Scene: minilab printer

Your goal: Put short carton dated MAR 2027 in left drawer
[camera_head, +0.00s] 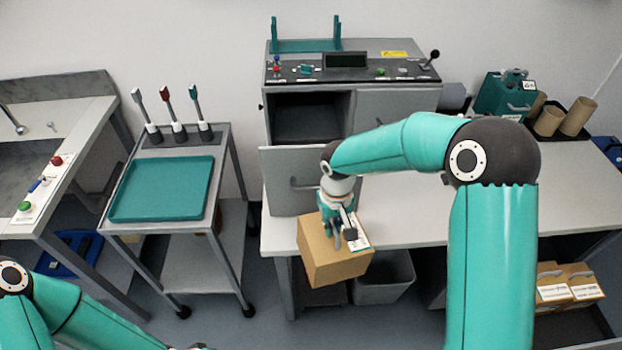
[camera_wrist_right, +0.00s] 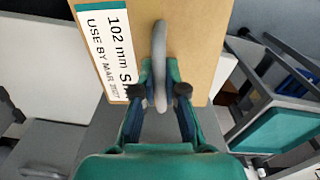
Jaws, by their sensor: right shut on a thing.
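My right gripper (camera_head: 342,226) is shut on the grey handle (camera_wrist_right: 160,65) of a brown carton (camera_head: 335,257). The carton hangs slightly tilted at the front edge of the bench, in front of the printer. In the right wrist view the carton (camera_wrist_right: 205,50) has a white label (camera_wrist_right: 108,50) reading "102 mm S…" and "USE BY MAR 2027", partly cut off. The left drawer's grey front (camera_head: 285,170) stands out from the printer (camera_head: 392,110), with a dark opening (camera_head: 308,122) behind it. The carton is in front of and below this drawer front.
A trolley with a teal tray (camera_head: 165,190) stands left of the printer. A grey bin (camera_head: 385,280) is below the bench (camera_head: 410,225). Two cartons with handles (camera_head: 553,288) sit low at right. Teal equipment (camera_head: 505,95) and brown tubes (camera_head: 577,117) stand at the bench's back right.

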